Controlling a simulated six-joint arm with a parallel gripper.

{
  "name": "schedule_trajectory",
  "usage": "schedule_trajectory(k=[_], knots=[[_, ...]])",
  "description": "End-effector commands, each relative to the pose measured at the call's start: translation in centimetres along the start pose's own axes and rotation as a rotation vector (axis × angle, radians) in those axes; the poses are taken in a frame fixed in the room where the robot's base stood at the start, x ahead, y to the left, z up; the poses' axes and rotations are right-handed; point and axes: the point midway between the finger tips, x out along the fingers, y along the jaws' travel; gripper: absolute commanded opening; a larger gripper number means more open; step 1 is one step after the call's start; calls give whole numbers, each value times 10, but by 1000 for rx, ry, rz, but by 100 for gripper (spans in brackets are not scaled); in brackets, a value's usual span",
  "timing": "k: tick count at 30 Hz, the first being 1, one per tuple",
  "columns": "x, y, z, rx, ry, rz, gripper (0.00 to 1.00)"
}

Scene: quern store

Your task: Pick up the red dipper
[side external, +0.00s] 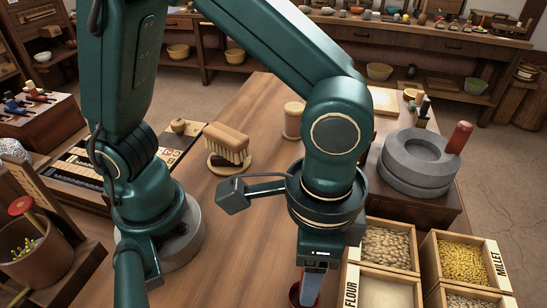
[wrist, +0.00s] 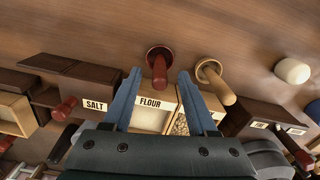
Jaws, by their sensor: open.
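The red dipper (wrist: 158,56) shows in the wrist view, with its round cup on the wooden table and its handle pointing back toward my gripper. My gripper (wrist: 159,72) is open, and its two blue fingers stand on either side of the handle in the picture. I cannot tell how far above the handle they are. In the side view, a dark red part of the dipper (side external: 294,294) shows beside my gripper (side external: 312,284); the finger hides the rest.
A flour bin (side external: 388,288) and a millet bin (side external: 459,262) stand right of my gripper. A tan dipper (wrist: 216,82) lies right of the red one. A salt bin (wrist: 94,105) is at left. A stone quern (side external: 418,158) and a brush (side external: 227,143) stand farther back.

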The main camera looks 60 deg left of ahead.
Motion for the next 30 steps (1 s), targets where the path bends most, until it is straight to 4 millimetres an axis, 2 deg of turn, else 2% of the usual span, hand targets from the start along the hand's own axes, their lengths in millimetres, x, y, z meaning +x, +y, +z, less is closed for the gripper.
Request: schedule_trajectory(k=[8,9,11,13,30], knots=[[3,0,0,-1,1,0,58],[3,0,0,-1,1,0,51],[3,0,0,-1,1,0,28],[3,0,0,-1,1,0,1],[3,0,0,-1,1,0,0]])
